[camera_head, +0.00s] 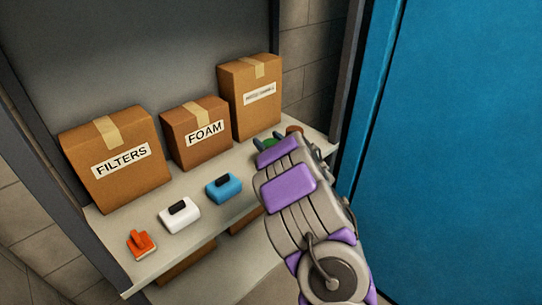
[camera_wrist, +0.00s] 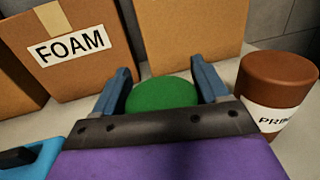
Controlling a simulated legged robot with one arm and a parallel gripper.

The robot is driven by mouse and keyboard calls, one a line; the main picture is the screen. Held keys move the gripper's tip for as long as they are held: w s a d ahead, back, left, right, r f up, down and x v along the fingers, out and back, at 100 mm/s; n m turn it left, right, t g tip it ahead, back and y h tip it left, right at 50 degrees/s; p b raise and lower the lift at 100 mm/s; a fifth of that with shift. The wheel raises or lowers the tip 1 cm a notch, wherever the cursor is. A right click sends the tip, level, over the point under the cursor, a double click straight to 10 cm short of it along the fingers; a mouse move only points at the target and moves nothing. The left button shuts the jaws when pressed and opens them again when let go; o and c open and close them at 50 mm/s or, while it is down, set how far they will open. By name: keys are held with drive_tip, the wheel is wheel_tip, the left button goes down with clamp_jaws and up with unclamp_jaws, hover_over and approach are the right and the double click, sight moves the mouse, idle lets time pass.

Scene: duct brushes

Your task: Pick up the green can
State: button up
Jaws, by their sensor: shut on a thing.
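The green can (camera_wrist: 162,93) stands on the shelf, and its round green top shows between the two blue fingers of my gripper (camera_wrist: 166,84) in the wrist view. My gripper is shut on the can, with one finger on each side. The lower part of the can is hidden behind the gripper's dark front edge. In the head view a small part of the green can (camera_head: 268,143) shows past my gripper (camera_head: 267,141); my arm covers the rest. I cannot tell whether the can is clear of the shelf.
A brown can (camera_wrist: 280,80) stands close on the right. Cardboard boxes line the back: FILTERS (camera_head: 118,185), FOAM (camera_head: 198,150) and a taller one (camera_head: 250,115). Blue (camera_head: 224,188), white (camera_head: 180,216) and orange (camera_head: 141,244) items lie along the shelf (camera_head: 160,262) front. A blue panel (camera_head: 450,150) stands right.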

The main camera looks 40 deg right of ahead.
drive_tip(key=shift+f, duration=0.15)
drive_tip(key=c, duration=0.9)
drive_tip(key=shift+a, duration=0.15)
drive_tip(key=shift+c, duration=0.2)
